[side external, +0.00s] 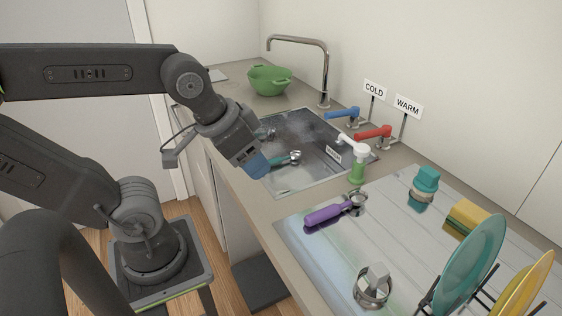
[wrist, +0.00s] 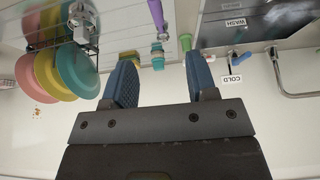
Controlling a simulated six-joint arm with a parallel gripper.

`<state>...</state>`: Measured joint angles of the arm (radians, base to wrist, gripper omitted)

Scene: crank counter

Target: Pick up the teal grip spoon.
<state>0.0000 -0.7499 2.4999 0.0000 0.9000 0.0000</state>
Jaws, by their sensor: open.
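A purple-handled utensil (side external: 324,214) lies on the drainboard. The blue tap lever (side external: 342,113), red tap lever (side external: 373,133) and faucet (side external: 325,72) stand behind the sink. A green colander (side external: 269,80) is at the back. Plates (side external: 468,268) stand in a rack at right.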

